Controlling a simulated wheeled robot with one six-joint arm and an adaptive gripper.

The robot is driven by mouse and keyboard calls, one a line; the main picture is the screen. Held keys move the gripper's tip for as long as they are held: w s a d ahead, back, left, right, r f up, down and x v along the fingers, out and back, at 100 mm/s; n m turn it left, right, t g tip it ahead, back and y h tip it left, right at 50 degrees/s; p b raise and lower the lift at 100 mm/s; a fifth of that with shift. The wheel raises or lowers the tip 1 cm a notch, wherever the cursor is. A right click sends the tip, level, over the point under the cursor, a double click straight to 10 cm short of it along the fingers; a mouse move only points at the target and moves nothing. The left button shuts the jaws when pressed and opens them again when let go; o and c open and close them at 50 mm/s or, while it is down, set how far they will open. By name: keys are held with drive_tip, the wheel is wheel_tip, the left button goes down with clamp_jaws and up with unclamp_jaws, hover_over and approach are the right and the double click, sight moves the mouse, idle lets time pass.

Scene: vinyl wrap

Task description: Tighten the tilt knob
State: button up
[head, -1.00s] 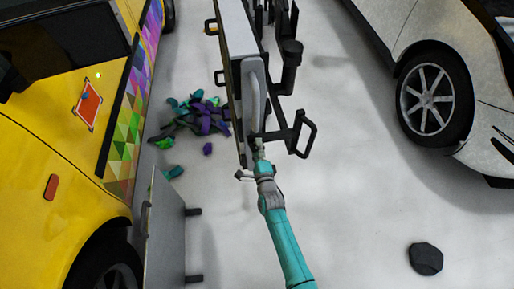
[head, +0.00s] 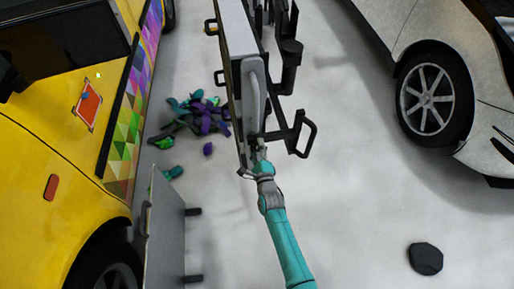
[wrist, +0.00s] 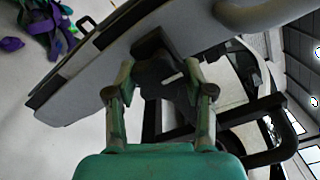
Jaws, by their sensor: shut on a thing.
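The dark tilt knob (wrist: 160,80), with a pale mark on it, sits at the lower edge of a grey upright panel (wrist: 120,60). In the wrist view my gripper (wrist: 161,86) has one finger on each side of the knob and is shut on it. In the head view my gripper (head: 260,151) is at the near lower end of the panel (head: 233,32). There the knob is mostly hidden by the gripper and the frame. I cannot tell how far the knob is turned.
A black handle loop (head: 305,136) juts out right of my gripper. A yellow car (head: 50,140) with a coloured wrap stands left, a white car (head: 405,30) right. Purple and teal scraps (head: 205,118) lie on the floor. A dark lump (head: 425,259) lies at lower right.

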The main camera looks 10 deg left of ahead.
drive_tip(key=o, duration=1.2)
drive_tip(key=shift+c, duration=0.2)
drive_tip(key=v, duration=1.2)
drive_tip(key=shift+d, duration=0.15)
drive_tip(key=s+d+r+n+h, duration=0.2)
drive_tip(key=s+d+n, duration=0.3)
drive_tip(key=s+d, duration=0.45)
drive_tip(key=s+d+r+n+h, duration=0.1)
drive_tip(key=s+d+n, duration=0.45)
drive_tip(key=s, duration=0.65)
drive_tip(key=s+d+r+n+g+h, duration=0.1)
drive_tip(key=s+d+r+n, duration=0.2)
drive_tip(key=s+r+n, duration=0.2)
drive_tip(key=s+d+r+n+g+h, duration=0.1)
drive_tip(key=s+d+r+n, duration=0.3)
drive_tip(key=s+r, duration=0.8)
drive_tip(key=shift+n+h, duration=0.35)
drive_tip(key=shift+h, duration=0.25)
